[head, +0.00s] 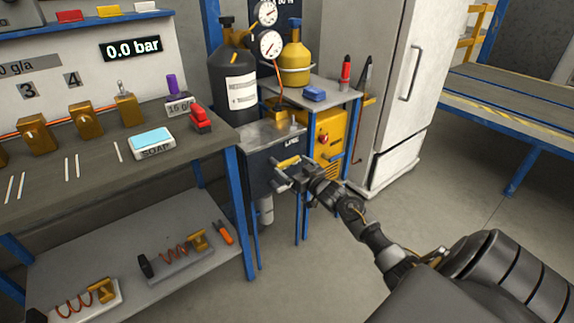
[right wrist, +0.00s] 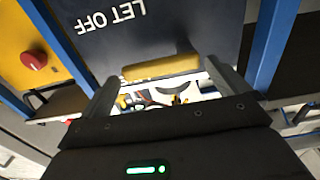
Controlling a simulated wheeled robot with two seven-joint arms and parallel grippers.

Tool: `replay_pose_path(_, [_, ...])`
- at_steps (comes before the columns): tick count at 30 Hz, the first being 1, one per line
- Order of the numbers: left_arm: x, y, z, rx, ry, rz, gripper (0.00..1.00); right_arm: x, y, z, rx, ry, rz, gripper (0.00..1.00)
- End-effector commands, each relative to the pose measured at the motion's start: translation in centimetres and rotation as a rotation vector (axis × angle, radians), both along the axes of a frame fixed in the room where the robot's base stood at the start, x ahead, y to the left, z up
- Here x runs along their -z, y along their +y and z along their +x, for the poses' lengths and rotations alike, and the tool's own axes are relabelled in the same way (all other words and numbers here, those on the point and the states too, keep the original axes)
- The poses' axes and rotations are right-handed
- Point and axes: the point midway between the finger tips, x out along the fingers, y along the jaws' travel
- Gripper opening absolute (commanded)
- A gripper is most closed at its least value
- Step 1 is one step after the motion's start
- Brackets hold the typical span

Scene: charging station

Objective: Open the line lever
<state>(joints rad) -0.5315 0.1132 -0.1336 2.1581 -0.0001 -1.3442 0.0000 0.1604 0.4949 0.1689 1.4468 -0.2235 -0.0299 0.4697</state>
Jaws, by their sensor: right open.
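The line lever is a yellow bar (head: 287,162) on the front of a dark box (head: 262,180) marked "LINE", below the black gas cylinder. In the right wrist view the yellow lever (right wrist: 150,68) lies crosswise on the dark panel (right wrist: 185,28), where upside-down "LET OFF" lettering shows. My right gripper (head: 284,178) is open in front of the box, close to the lever. In the right wrist view, the lever appears between the spread fingertips of my right gripper (right wrist: 162,76). I cannot tell whether either finger touches it. My left gripper is not in view.
A yellow machine with a red knob (right wrist: 34,60) stands beside the box, behind blue legs. A workbench (head: 195,150) with brown valves and soap is at the left. A grey cabinet (head: 390,90) stands behind. The floor at the right (head: 460,200) is clear.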

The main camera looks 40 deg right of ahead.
Motion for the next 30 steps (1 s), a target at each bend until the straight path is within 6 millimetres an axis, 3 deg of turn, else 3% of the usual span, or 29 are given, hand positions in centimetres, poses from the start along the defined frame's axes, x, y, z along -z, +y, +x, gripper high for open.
replay_pose_path(7, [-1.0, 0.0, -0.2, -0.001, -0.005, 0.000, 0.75, 0.1, -0.1, 3.0, 0.000, 0.000, 0.001, 1.00])
replay_pose_path(18, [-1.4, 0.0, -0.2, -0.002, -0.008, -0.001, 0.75, 0.0, 0.0, 3.5, 0.000, 0.001, 0.000, 1.00])
replay_pose_path(30, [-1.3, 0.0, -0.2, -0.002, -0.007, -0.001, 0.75, 0.0, 0.0, 3.5, 0.000, 0.001, 0.000, 0.52])
